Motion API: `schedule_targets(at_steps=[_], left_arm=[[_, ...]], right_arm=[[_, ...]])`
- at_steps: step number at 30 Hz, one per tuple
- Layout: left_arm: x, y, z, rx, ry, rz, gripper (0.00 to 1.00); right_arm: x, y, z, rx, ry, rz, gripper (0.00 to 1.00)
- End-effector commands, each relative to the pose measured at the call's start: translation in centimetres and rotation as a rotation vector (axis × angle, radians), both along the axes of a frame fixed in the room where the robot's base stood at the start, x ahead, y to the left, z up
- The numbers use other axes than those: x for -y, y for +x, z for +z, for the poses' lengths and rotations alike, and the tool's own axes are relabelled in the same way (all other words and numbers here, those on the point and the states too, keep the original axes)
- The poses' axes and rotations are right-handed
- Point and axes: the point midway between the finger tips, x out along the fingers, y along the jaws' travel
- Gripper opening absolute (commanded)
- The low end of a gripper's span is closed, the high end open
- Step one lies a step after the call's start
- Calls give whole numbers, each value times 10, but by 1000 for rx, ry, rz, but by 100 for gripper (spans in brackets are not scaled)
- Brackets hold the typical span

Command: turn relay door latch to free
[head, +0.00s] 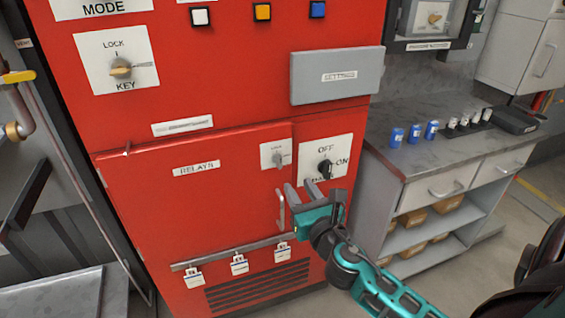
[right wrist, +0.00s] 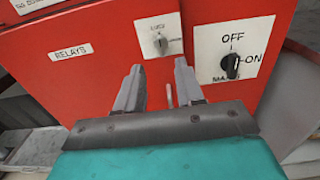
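The relay door (head: 205,190), labelled RELAYS, is a flush red panel and looks closed. Its latch (head: 277,155) is a small grey knob on a white plate at the door's upper right; it also shows in the right wrist view (right wrist: 161,43). A vertical door handle (head: 281,208) is below it. My right gripper (head: 302,195) is open and empty, with its fingers apart, below and in front of the latch. In the right wrist view the fingertips (right wrist: 160,70) point up towards the latch, not touching it. My left gripper is not in view.
A black OFF/ON selector (head: 325,168) is just right of the latch. A grey SETTINGS cover (head: 338,77) juts out above. Several tagged padlocks hang from a bar (head: 228,254) below. A counter (head: 430,150) with blue cans stands at the right.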

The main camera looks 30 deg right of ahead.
Motion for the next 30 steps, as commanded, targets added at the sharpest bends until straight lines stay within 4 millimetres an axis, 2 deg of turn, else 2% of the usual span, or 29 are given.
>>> schedule_targets(at_steps=[9,15,21,30], left_arm=[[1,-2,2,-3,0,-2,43],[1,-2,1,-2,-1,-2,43],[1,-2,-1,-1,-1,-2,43],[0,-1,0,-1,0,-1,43]], right_arm=[[14,57,1,3,2,0,37],[21,89,1,1,5,0,37],[25,107,0,0,4,1,37],[26,111,0,-1,5,2,37]])
